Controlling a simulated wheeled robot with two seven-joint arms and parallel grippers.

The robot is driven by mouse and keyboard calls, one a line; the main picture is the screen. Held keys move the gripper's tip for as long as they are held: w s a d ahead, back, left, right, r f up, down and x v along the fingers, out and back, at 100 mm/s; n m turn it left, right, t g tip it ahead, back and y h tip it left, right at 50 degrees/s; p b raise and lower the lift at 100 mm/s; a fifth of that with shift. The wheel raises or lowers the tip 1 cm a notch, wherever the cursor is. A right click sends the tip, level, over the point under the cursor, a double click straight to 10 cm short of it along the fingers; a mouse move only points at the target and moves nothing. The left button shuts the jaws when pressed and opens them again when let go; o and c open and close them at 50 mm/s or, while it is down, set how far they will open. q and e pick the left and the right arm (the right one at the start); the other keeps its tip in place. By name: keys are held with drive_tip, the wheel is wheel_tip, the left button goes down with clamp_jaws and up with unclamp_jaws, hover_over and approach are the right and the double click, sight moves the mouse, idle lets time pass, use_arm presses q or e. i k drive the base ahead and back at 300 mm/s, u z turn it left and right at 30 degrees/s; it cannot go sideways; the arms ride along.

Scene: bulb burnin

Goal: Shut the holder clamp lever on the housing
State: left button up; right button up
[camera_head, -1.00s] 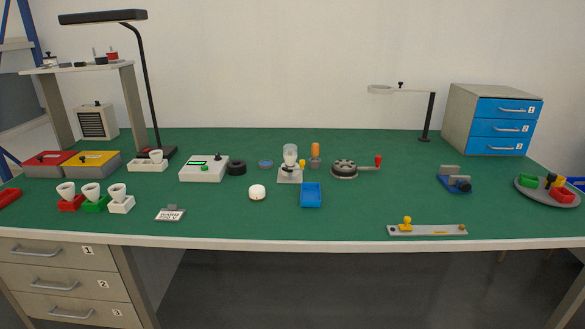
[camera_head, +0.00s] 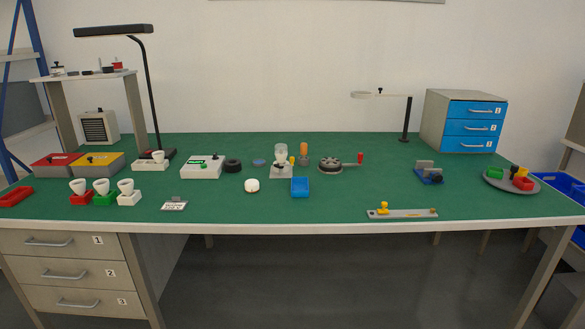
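A holder with a light-grey base (camera_head: 281,172) stands near the middle of the green bench. A pale, cup-shaped housing (camera_head: 281,152) sits upright in it. A small yellow part (camera_head: 292,161), which looks like the clamp lever, stands upright at the right side of the holder. It is too small to tell whether it is open or shut. Neither of my grippers is in view.
A blue tray (camera_head: 300,187) lies in front of the holder. An orange-handled tool (camera_head: 304,150) and a round crank device (camera_head: 330,165) stand to its right. A white round piece (camera_head: 252,186) lies front left. A grey bar with a yellow knob (camera_head: 405,213) lies at the front edge.

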sight(291, 159)
drive_tip(key=z, duration=1.2)
drive_tip(key=i, duration=0.95)
drive_tip(key=u, duration=0.95)
